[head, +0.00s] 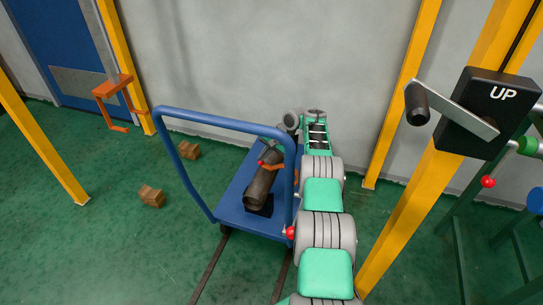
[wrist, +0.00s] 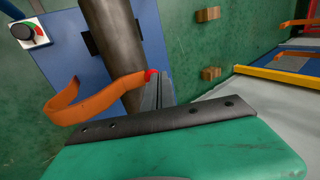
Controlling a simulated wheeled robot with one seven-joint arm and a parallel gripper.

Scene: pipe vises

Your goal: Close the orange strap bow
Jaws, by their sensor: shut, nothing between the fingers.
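The orange strap bow (wrist: 90,103) is a curved band in the wrist view, with one end beside the brown pipe (wrist: 117,50) and the rest bowed out to the left. It also shows in the head view (head: 274,167) across the upper part of the pipe (head: 262,186), partly behind my arm. A small red knob (wrist: 152,73) sits at the strap's end by the pipe. My gripper (wrist: 157,88) is shut and empty, its fingers close to the red knob and that strap end. Whether they touch cannot be told. The vise base under the pipe is mostly hidden.
The pipe lies on a blue cart (head: 229,211) with a tall blue handle frame (head: 212,119). Wooden blocks (head: 151,196) lie on the green floor. A yellow post and a black box marked UP (head: 493,105) stand at the right. The floor left of the cart is mostly free.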

